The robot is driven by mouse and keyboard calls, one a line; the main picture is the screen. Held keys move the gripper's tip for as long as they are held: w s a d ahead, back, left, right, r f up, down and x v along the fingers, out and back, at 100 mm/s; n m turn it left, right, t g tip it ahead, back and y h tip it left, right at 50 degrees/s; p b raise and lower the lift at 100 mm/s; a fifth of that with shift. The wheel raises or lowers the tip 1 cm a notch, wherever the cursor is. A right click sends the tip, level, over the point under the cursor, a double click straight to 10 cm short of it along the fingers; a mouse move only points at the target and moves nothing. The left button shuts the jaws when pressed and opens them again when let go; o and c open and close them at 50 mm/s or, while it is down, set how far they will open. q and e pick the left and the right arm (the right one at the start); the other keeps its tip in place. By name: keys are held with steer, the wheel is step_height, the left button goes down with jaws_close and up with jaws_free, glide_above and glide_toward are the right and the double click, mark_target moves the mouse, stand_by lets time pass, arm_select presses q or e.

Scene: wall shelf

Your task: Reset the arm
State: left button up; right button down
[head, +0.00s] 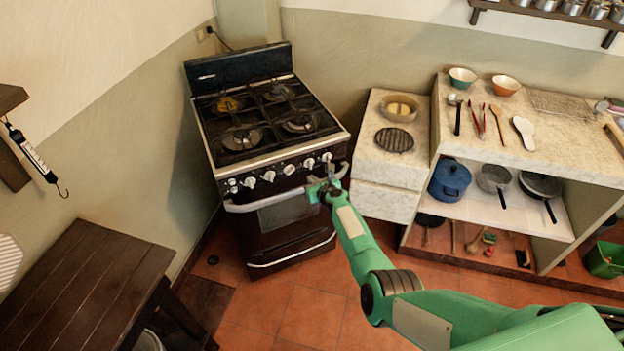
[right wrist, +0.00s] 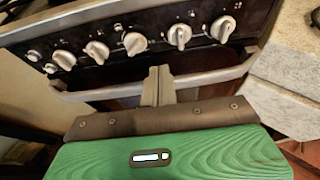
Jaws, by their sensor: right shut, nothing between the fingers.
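My right arm (head: 352,232), green, reaches from the lower right to the front of the stove (head: 262,180). My right gripper (head: 322,182) is at the oven handle (head: 255,206), just below the knobs. In the right wrist view, the right gripper's fingers (right wrist: 158,82) are closed together with nothing between them. They overlap the pale oven handle (right wrist: 210,78) in the picture; I cannot tell whether they touch it. The oven door appears closed. My left gripper is not in view.
A stone counter (head: 560,150) with bowls and utensils stands at the right, with a blue pot (head: 449,181) and pans on its shelf. A dark wooden table (head: 75,290) is at the lower left. Tiled floor (head: 310,305) lies open before the stove.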

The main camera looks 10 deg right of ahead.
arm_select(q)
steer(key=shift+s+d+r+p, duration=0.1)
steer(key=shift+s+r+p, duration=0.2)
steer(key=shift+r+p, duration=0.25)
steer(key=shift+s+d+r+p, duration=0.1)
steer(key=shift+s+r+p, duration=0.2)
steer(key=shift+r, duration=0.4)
